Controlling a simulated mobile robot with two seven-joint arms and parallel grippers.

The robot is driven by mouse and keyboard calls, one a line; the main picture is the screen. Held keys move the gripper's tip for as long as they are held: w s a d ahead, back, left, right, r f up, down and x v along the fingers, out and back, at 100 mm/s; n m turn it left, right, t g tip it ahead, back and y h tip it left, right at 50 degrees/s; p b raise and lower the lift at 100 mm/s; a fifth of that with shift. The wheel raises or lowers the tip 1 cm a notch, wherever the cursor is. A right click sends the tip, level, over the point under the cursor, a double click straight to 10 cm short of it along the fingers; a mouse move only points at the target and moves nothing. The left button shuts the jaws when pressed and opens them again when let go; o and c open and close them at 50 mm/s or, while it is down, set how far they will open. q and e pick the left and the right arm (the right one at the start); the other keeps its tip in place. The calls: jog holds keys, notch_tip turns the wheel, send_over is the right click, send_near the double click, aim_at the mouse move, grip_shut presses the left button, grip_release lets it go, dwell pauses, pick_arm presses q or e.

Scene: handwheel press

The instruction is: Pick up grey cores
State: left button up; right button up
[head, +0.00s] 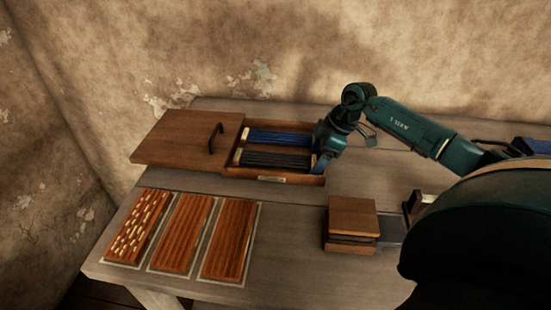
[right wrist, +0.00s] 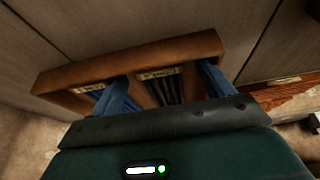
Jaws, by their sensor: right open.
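The grey cores (head: 274,160) are a bundle of thin dark rods lying in the near compartment of an open wooden box (head: 273,178) at the back of the table. My right gripper (head: 323,160) is at the box's right end, open and pointing down. In the right wrist view, my right gripper (right wrist: 163,73) has its two blue fingers apart, one on each side of the grey cores (right wrist: 168,90). I cannot tell whether the fingers touch them. My left gripper is not in view.
Blue cores (head: 278,138) fill the box's far compartment. A wooden lid (head: 177,137) with a black handle extends left of the box. Grooved boards (head: 229,240) lie at front left, the leftmost (head: 140,228) with pale pieces. A wooden block (head: 352,217) stands right; the table's middle is clear.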

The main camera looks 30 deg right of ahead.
jog(key=shift+c, duration=0.6)
jog(key=c, duration=1)
jog(key=shift+r, duration=0.1)
jog(key=shift+c, duration=0.2)
